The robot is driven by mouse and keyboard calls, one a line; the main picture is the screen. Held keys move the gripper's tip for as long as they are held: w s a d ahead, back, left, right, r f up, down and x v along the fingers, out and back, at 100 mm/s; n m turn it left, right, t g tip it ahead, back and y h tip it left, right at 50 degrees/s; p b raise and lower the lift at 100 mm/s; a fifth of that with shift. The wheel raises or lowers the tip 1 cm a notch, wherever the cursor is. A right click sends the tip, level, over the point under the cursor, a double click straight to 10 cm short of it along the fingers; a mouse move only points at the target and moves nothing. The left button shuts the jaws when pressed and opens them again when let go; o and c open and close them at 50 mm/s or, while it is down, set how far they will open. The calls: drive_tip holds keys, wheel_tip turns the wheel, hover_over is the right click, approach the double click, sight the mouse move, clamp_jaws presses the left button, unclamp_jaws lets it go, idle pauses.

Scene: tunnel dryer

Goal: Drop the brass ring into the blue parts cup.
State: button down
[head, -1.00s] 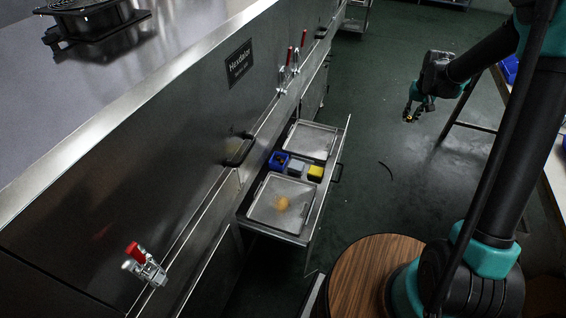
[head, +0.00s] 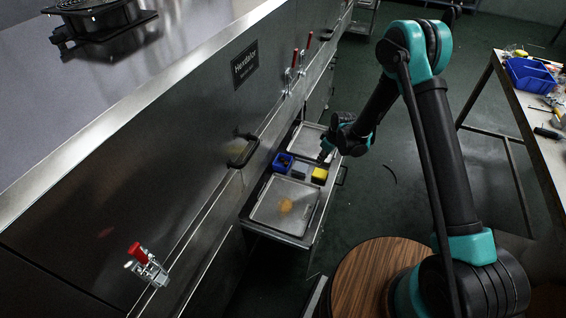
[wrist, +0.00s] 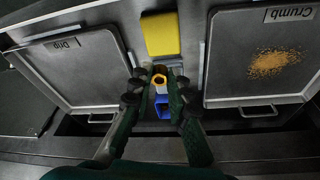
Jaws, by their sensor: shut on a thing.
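My gripper (wrist: 159,74) is shut on the brass ring (wrist: 159,80), which shows as a small orange-gold ring between the fingertips in the wrist view. The blue parts cup (wrist: 163,108) lies just below the ring in that picture, partly hidden by the fingers. In the head view, the blue cup (head: 281,161) stands in the open drawer nearest the steel housing. My gripper (head: 324,156) is over the drawer's outer side, to the right of the cup. The ring cannot be made out in the head view.
A workbench (head: 535,130) stands at right.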

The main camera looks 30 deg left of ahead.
drive_tip(key=a, duration=0.5)
drive_tip(key=s+a+f, duration=0.1)
drive_tip(key=a, duration=0.5)
drive_tip(key=a+f, duration=0.1)
drive_tip(key=a, duration=0.5)
drive_tip(key=shift+s+a+f, duration=0.2)
drive_tip(key=shift+s, duration=0.15)
wheel_tip(320, 180, down, 4)
drive_tip(key=shift+f, duration=0.1)
drive_tip(key=shift+s+a+f, duration=0.1)
drive_tip(key=shift+a+f, duration=0.1)
drive_tip(key=shift+f, duration=0.15)
drive_tip(key=c, duration=1.5)
unclamp_jaws()
drive_tip(key=shift+o, duration=0.2)
drive_tip(key=v, duration=1.2)
